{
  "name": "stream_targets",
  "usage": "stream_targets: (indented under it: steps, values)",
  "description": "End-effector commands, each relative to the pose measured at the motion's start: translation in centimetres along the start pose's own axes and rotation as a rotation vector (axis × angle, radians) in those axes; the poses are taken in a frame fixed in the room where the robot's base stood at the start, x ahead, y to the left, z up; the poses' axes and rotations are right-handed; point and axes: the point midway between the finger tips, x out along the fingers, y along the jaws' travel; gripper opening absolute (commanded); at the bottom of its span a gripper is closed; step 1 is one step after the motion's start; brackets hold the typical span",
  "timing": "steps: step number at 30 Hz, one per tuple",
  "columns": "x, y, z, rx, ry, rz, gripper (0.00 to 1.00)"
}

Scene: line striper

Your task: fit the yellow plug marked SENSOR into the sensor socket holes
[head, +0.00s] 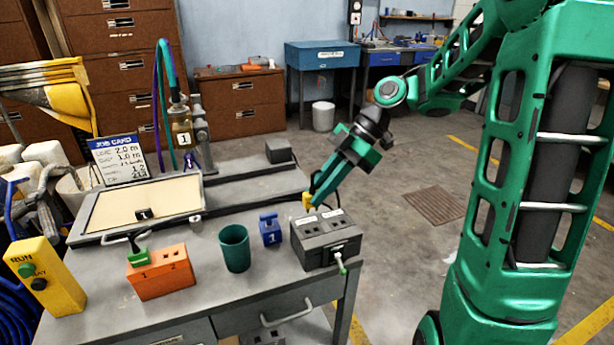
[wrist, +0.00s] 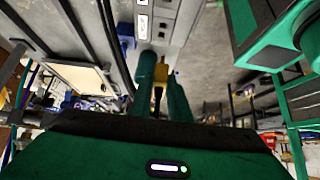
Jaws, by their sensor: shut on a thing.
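The yellow plug (head: 307,199) is between the fingertips of my gripper (head: 313,196), just behind the grey socket box (head: 326,239) in the head view. In the wrist view, my gripper (wrist: 160,92) is shut on the yellow plug (wrist: 158,98), which is partly hidden by the fingers. The grey box also shows at the top of the wrist view (wrist: 165,22), with light labels and dark openings on its face. The plug appears apart from the box's openings. I cannot read the SENSOR mark or the label of each socket.
An orange box (head: 161,272) and a yellow RUN box (head: 47,277) sit farther left. A green-tipped lever (head: 341,266) sticks out of the grey box's front.

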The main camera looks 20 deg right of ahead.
Motion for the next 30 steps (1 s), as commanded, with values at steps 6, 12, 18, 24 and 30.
stream_targets:
  steps: [6, 12, 18, 24, 30]
  values:
    - [0.2, 0.0, 0.3, 0.002, 0.001, 0.001, 0.00]
    - [1.3, 0.0, 1.1, 0.003, 0.003, -0.001, 0.00]
    - [2.7, 0.0, 2.1, 0.000, 0.001, -0.003, 0.00]
    - [3.9, 0.0, 2.9, -0.001, 0.001, -0.004, 0.00]
    - [4.5, 0.0, 3.4, -0.004, 0.001, -0.003, 0.00]
